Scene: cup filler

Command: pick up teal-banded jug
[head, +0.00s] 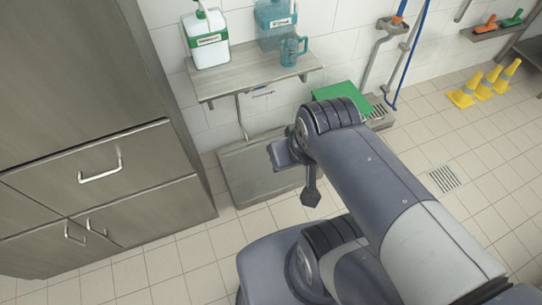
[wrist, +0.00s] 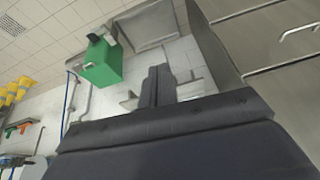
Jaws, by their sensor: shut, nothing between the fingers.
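A small teal jug with a side handle (head: 292,50) stands upright at the right end of the steel wall shelf (head: 255,78) in the head view. A band on it cannot be made out clearly. I cannot identify it in the wrist view. My gripper (wrist: 158,72) is shut and empty, its fingers together in the wrist view. In the head view my arm's end is in front of and below the shelf, well apart from the jug.
A white green-labelled container (head: 207,40) and a larger teal container (head: 275,20) stand beside the jug. Below are a low steel platform (head: 262,172) and a green box (head: 343,97). Steel cabinets (head: 95,165) are at left; yellow cones (head: 463,95) stand right.

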